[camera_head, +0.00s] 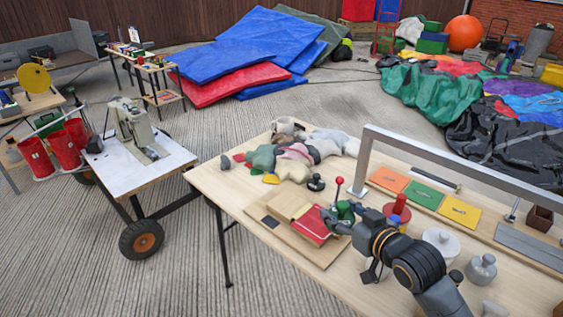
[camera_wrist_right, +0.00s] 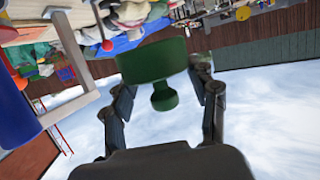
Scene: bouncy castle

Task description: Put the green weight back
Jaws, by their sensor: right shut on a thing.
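The green weight (camera_head: 346,209) is a squat cylinder with a knob. My right gripper (camera_head: 338,217) is shut on it. In the right wrist view the green weight (camera_wrist_right: 152,62) sits between the two fingers (camera_wrist_right: 160,88), its knob towards my palm. In the head view it appears beside the red book's right edge; its height above the table is unclear. A green square plate (camera_head: 425,194) lies on a wooden board, between an orange plate (camera_head: 390,179) and a yellow plate (camera_head: 459,211). These plates look empty. My left gripper is not seen.
A red book (camera_head: 311,226), a red-knobbed lever (camera_head: 339,181), a black weight (camera_head: 316,183) and a cloth heap (camera_head: 295,155) lie left.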

